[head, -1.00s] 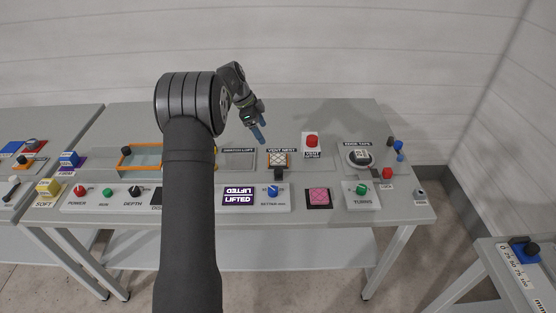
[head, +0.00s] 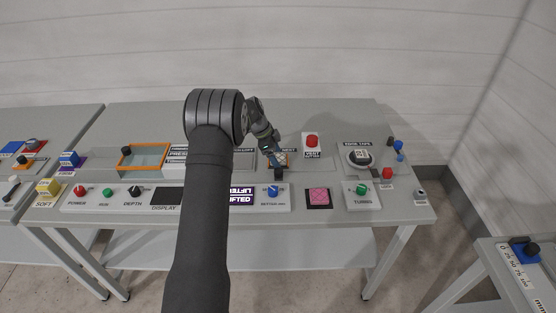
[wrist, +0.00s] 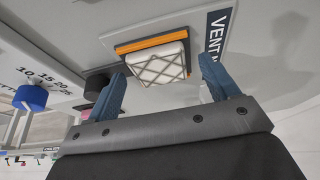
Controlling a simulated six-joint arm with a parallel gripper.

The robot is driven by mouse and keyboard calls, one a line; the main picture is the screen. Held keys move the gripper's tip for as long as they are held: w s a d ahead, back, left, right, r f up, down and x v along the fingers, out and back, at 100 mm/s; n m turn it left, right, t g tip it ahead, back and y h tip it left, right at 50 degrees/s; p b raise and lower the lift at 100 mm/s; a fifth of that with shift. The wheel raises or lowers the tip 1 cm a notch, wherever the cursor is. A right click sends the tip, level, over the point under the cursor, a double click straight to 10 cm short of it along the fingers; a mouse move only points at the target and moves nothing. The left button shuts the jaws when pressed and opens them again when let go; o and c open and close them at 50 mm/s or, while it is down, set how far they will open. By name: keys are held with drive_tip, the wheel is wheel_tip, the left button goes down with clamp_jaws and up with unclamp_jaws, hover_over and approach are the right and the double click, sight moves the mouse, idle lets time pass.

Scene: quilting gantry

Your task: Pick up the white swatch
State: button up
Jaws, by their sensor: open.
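The white swatch (wrist: 158,66) has a dark diamond grid on it. It lies on an orange-edged, dark-sided base (wrist: 140,42) beside the VENT NEST label. In the wrist view it sits ahead of my gripper (wrist: 165,88), between the lines of the two blue fingers. The fingers are open and apart, with nothing between their tips. In the head view my gripper (head: 275,163) is over the nest, and the arm end hides most of the swatch there. I cannot tell the exact height gap between the fingertips and the swatch.
A black knob (wrist: 96,86) stands close to the left finger. A blue knob (wrist: 30,98) on a scale panel is farther left. In the head view a red vent button (head: 312,141) stands right of the nest, and a pink quilted pad (head: 318,196) lies in front.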

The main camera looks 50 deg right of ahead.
drive_tip(key=c, duration=1.1)
drive_tip(key=shift+o, duration=0.2)
drive_tip(key=shift+r, duration=0.1)
